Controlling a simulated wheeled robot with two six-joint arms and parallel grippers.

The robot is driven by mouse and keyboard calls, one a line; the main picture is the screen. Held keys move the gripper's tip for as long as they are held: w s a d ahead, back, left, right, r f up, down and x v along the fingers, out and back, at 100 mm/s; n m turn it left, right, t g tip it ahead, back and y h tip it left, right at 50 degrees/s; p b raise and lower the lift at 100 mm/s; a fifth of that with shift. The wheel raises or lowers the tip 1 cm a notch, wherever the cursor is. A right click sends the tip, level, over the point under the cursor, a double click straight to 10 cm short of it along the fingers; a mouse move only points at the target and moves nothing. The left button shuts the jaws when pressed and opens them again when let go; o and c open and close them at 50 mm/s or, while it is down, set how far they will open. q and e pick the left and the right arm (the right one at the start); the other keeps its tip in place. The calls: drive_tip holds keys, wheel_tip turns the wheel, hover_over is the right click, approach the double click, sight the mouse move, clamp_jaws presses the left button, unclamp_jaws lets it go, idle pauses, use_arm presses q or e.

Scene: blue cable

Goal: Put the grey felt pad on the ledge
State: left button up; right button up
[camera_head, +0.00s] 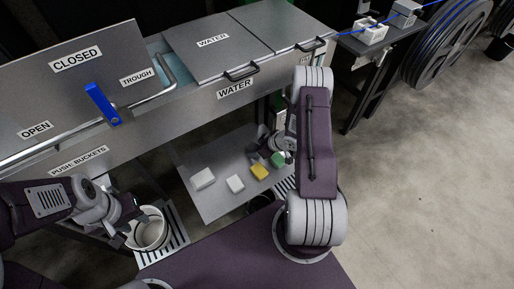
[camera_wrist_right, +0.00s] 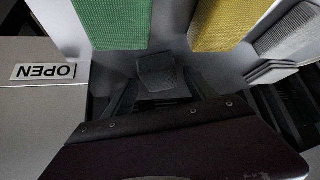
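A small dark grey pad (camera_wrist_right: 158,72), which looks like the grey felt pad, shows between the fingertips of my right gripper (camera_wrist_right: 160,80) in the right wrist view. The fingers stand apart on either side of it; I cannot tell if they press on it. In the head view my right gripper (camera_head: 268,145) is low over the far right part of the grey ledge (camera_head: 215,203), partly hidden by my arm. The pad is not clear there. My left gripper (camera_head: 125,228) is beside the white bucket at lower left; its finger opening is unclear.
A green block (camera_head: 278,159), a yellow block (camera_head: 259,171) and two pale blocks (camera_head: 235,183) (camera_head: 202,178) lie in a row on the ledge. A white bucket (camera_head: 149,230) stands at lower left. The trough (camera_head: 225,105) with lids and handles runs behind. The ledge's front is clear.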

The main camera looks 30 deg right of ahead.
drive_tip(key=shift+r, duration=0.35)
drive_tip(key=p+v, duration=0.2)
drive_tip(key=v, duration=1)
drive_tip(key=s+a+r+m+g+h, duration=0.3)
drive_tip(key=a+r+m+g+h, duration=0.15)
drive_tip(key=r, duration=0.55)
drive_tip(key=s+a+r+m+g+y, duration=0.1)
drive_tip(key=s+a+r, duration=0.2)
drive_tip(key=s+a, duration=0.4)
drive_tip(key=shift+s+a, duration=0.15)
drive_tip(key=shift+a, duration=1)
